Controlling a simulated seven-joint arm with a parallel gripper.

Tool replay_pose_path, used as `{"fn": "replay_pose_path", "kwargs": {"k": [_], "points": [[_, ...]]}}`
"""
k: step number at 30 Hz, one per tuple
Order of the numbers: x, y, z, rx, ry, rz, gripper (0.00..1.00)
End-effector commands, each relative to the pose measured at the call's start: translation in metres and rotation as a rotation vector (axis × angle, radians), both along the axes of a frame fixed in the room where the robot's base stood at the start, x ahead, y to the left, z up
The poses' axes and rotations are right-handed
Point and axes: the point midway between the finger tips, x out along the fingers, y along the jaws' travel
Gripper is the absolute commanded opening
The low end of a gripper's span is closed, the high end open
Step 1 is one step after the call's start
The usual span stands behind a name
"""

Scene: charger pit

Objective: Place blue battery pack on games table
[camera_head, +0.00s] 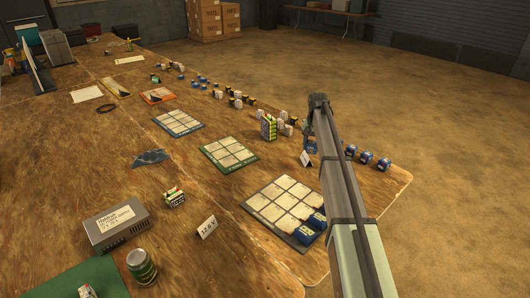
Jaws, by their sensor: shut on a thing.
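My gripper (311,137) is at the far end of my arm, over the right part of the wooden table (345,190). It is shut on a blue battery pack (311,147), which is partly hidden by the arm. I cannot tell whether this pack touches the tabletop. Several other blue packs (366,157) stand in a row to the right of my arm, near the table's right edge. Two more blue packs (304,234) sit on the near grid board (262,209). No label shows which table is the games table.
Yellow-black and white packs (237,100) line the far edge. A green-edged board (228,153) and a blue-edged board (179,123) lie left. A grey power box (117,224) and a can (141,265) stand at front left.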

Motion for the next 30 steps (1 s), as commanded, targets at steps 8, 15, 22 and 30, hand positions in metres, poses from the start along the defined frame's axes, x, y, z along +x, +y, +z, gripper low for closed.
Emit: {"fn": "replay_pose_path", "kwargs": {"k": [8, 15, 22, 30], "points": [[0.003, -0.116, 0.000, 0.000, 0.000, -0.140, 0.14], [0.002, -0.178, 0.001, 0.000, 0.000, -0.229, 0.14], [0.016, -0.197, 0.001, -0.001, -0.002, -0.349, 0.14], [0.017, -0.197, 0.002, -0.001, -0.004, -0.484, 0.14]]}}
